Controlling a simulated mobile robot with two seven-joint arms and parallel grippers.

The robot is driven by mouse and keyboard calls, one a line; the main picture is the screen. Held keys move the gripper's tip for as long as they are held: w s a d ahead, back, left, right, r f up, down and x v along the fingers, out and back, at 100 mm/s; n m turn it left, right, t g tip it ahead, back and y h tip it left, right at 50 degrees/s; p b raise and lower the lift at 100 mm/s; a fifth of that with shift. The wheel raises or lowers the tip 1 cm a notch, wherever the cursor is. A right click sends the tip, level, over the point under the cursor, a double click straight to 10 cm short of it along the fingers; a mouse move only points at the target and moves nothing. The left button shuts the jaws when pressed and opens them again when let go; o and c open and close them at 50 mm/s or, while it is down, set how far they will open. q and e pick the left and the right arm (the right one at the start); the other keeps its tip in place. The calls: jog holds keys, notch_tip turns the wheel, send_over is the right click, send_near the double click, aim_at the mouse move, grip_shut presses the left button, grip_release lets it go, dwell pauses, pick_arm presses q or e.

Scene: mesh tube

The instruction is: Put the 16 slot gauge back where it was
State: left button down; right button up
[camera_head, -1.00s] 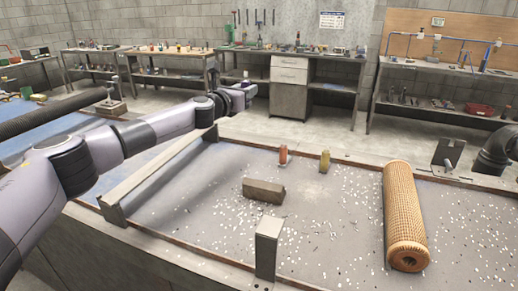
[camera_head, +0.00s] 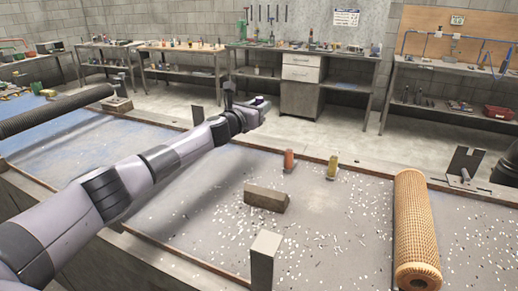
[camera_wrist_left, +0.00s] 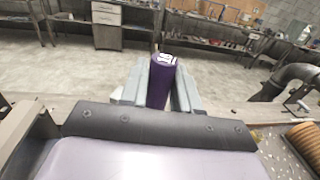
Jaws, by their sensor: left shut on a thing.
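In the left wrist view, a purple slot gauge (camera_wrist_left: 158,85) with a white marking on its top end stands between the two grey fingers of my left gripper (camera_wrist_left: 158,92), which are shut on it. The marking is too small to read. In the head view my left gripper (camera_head: 262,106) is at the end of the outstretched arm, over the far side of the bench (camera_head: 330,235); the gauge is hard to make out there. An orange-red gauge (camera_head: 290,160) and an olive-yellow gauge (camera_head: 333,167) stand at the far edge of the bench, right of the gripper. My right gripper is out of view.
A tan mesh tube (camera_head: 414,230) lies along the right of the bench. A brown block (camera_head: 265,198) and an upright metal post (camera_head: 264,258) stand in the middle, among scattered white bits. A dark bracket (camera_head: 465,162) stands at the far right.

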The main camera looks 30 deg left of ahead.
pick_arm(q)
notch_tip(320, 180, down, 10)
jog(key=shift+r+b, duration=0.2)
jog(key=shift+b, duration=0.3)
jog(key=shift+f+b, duration=1.05)
jog(key=shift+f, duration=1.1)
jog(key=shift+f, duration=0.15)
jog(key=c, duration=0.8)
grip_release()
